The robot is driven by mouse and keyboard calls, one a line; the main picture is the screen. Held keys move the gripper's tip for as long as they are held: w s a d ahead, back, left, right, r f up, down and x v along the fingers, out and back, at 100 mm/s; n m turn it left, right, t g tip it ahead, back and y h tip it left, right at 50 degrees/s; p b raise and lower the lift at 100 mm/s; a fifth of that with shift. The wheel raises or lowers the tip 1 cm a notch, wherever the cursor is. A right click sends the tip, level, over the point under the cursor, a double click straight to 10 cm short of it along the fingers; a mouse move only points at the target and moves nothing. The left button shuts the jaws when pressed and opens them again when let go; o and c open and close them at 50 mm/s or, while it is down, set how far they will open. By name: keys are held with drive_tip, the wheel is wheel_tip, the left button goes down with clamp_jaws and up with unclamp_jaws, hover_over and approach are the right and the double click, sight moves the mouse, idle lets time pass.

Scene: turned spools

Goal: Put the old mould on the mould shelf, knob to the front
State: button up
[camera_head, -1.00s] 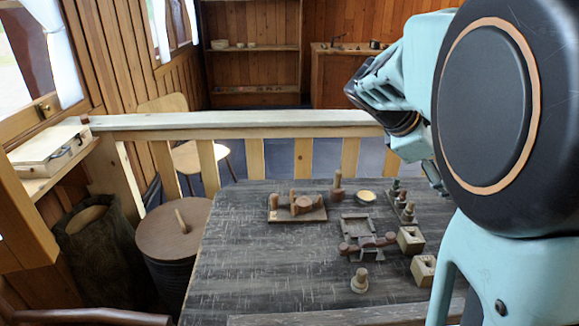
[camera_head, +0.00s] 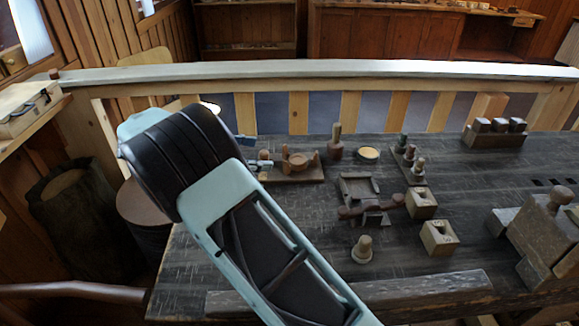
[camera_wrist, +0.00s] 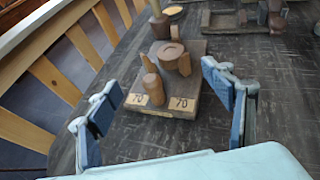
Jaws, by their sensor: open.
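A wooden board (camera_head: 308,174) bears a brown round-topped turned piece (camera_head: 298,160) among short pegs. In the head view my gripper (camera_head: 257,166) shows only partly, at the board's left end. I cannot tell which piece is the old mould or which is the mould shelf.
A turned spool (camera_head: 362,249), two holed blocks (camera_head: 421,204) and a dark frame (camera_head: 358,187) stand on the dark table. A peg rack (camera_head: 408,165) is behind them. A knobbed block (camera_head: 556,203) is at far right. A railing (camera_head: 330,69) runs behind the table.

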sight(290, 158)
drive_tip(key=x, duration=0.4)
drive_tip(key=shift+d+b, duration=0.2)
drive_tip(key=shift+b, duration=0.1)
drive_tip(key=x, duration=0.1)
drive_tip(key=b+x, duration=0.1)
drive_tip(key=x, duration=0.3)
drive_tip(key=shift+s+d+f, duration=0.2)
drive_tip(key=shift+s+f, duration=0.1)
drive_tip(key=c, duration=1.5)
drive_tip(key=shift+r, duration=0.15)
drive_tip(key=shift+c, duration=1.2)
drive_tip(key=shift+r, duration=0.1)
